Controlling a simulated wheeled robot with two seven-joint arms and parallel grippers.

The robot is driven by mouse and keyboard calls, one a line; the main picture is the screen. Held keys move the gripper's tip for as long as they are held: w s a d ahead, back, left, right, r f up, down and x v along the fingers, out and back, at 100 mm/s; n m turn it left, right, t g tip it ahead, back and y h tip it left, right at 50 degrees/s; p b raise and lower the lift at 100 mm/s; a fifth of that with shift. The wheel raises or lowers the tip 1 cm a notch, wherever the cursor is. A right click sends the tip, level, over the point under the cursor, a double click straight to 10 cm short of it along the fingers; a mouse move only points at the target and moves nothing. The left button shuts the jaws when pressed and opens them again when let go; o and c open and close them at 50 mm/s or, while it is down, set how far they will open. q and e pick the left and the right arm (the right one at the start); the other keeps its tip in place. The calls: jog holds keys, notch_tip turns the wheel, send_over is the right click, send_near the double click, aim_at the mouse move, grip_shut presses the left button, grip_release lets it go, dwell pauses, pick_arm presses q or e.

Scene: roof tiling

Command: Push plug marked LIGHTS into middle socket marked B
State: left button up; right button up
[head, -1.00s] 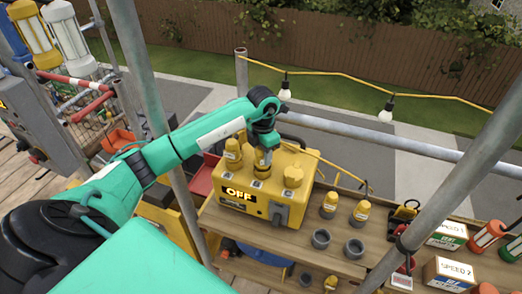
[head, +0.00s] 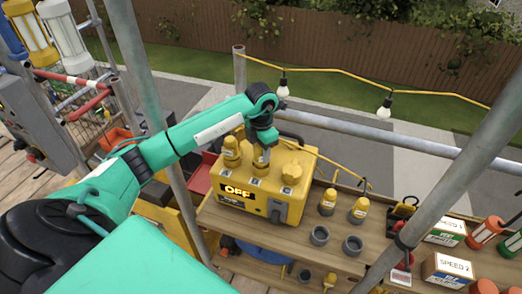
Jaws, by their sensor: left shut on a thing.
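A yellow power box (head: 292,211) stands on the wooden shelf, with a lit display reading OFF (head: 237,191) on its front. My left gripper (head: 263,141) is above the middle of the box top, shut on a yellow plug (head: 261,160). The plug is upright at the middle socket position; its lettering is too small to read, and I cannot tell how deep it sits. My right gripper is not in view.
Boxes marked SPEED (head: 447,268) lie further right. Scaffold poles (head: 180,180) (head: 440,190) cross the view. A yellow cable (head: 345,173) trails behind the box.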

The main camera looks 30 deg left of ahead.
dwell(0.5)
pick_arm(q)
jog(key=shift+f+b, duration=0.65)
jog(key=shift+b, duration=0.1)
jog(key=o, duration=0.8)
jog(key=shift+r+p, duration=1.5)
jog(key=shift+r, duration=1.4)
jog(key=shift+s+d+r+p, duration=0.1)
jog(key=shift+r+p, duration=1.15)
jog(key=shift+r, duration=1.6)
jog(key=shift+r, duration=0.1)
